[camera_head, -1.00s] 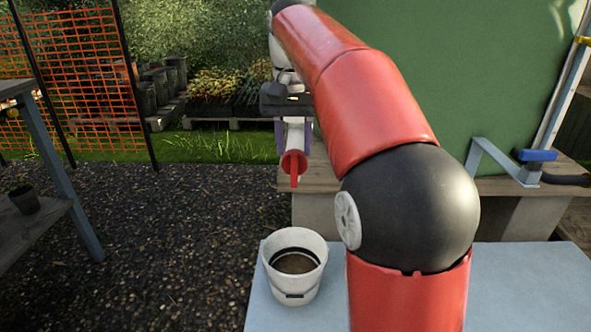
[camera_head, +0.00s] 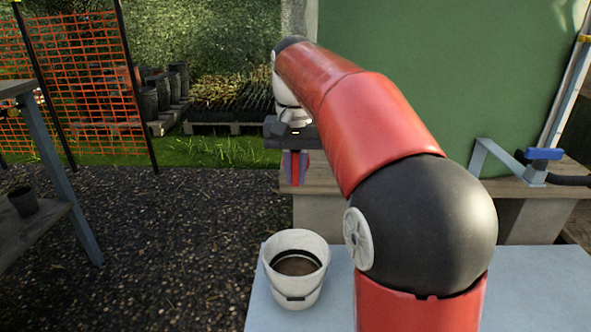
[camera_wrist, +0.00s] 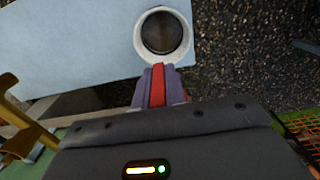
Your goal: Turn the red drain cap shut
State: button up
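The red drain cap (camera_head: 295,170) sits low in front of the wooden stand in the head view, with its flat red handle pointing down. In the wrist view the handle (camera_wrist: 158,86) shows as a red strip between my two purple fingers. My gripper (camera_head: 295,168) is shut on this handle, with one finger against each side. It also shows in the wrist view (camera_wrist: 158,80). The pipe behind the cap is mostly hidden by my gripper.
A white bucket (camera_head: 296,292) with dark contents stands on the pale blue surface (camera_head: 540,290), below the cap. A large green tank (camera_head: 430,90) stands behind my arm. A blue-handled valve (camera_head: 544,154) is at the right. A potting bench (camera_head: 60,180) is at the left.

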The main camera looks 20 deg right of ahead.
grip_shut()
jog(key=shift+t+y, duration=0.3)
jog(key=shift+y, duration=0.7)
jog(key=t+y, duration=0.1)
jog(key=y, duration=0.2)
jog(key=t+y+b, duration=0.1)
jog(key=y, duration=0.1)
jog(key=y+b, duration=0.1)
jog(key=y, duration=0.2)
jog(key=shift+w+f+t, duration=0.1)
jog(key=shift+t, duration=0.3)
jog(key=t+y+b, duration=0.1)
jog(key=y+b, duration=0.1)
jog(key=y, duration=0.1)
jog(key=shift+a+y+b, duration=0.1)
jog(key=shift+y+b, duration=0.25)
jog(key=shift+y, duration=0.05)
jog(key=shift+r+t+y+b, duration=0.25)
jog(key=shift+t+y+b, duration=0.35)
jog(key=shift+y+b, duration=0.9)
jog(key=shift+y, duration=0.3)
